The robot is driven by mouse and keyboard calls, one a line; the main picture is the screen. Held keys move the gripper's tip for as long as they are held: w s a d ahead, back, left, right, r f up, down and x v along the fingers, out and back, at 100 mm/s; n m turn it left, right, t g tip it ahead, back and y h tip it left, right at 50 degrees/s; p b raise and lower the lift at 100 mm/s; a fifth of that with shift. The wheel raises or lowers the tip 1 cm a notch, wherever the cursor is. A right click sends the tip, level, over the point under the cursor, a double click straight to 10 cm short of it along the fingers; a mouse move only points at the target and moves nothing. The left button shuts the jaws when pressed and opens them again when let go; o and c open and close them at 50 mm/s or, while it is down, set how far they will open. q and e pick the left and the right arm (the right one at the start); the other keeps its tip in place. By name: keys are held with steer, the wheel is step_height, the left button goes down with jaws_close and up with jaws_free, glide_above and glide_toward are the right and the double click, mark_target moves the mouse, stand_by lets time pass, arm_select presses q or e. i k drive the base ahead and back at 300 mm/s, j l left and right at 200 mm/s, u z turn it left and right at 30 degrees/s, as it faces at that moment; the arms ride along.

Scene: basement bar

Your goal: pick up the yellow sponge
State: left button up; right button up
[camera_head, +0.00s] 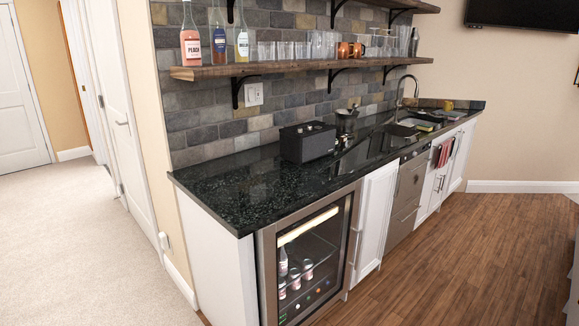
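A small yellow item (448,105), which looks like the sponge, is at the far end of the dark stone counter (235,190), behind the sink area. It is too small to make out clearly. Neither of my grippers shows in the head view.
A black box-shaped appliance (308,142) stands mid-counter, and a faucet (399,90) rises by the sink. Bottles and glasses line a wooden shelf (290,67) above. A glass-door fridge (308,262) is below the counter's near end. The wood floor (450,245) in front is clear.

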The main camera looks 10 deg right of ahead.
mark_target(420, 125)
steer(key=i+l+z, duration=0.25)
steer(key=z, duration=0.2)
steer(key=i+l+z, duration=0.1)
steer(key=i+z, duration=0.8)
steer(key=i+j+z, duration=0.15)
steer(key=i+z, duration=0.2)
steer(key=z, duration=0.15)
steer(key=i+l+u, duration=0.15)
steer(key=i, duration=0.35)
steer(key=i+l+u, duration=0.15)
steer(key=i, duration=0.3)
steer(key=i+l+u, duration=0.15)
steer(key=i, duration=0.35)
steer(key=i+l+u, duration=0.1)
steer(key=i+l, duration=0.25)
steer(key=i+l+u, duration=0.3)
steer(key=i+l, duration=0.25)
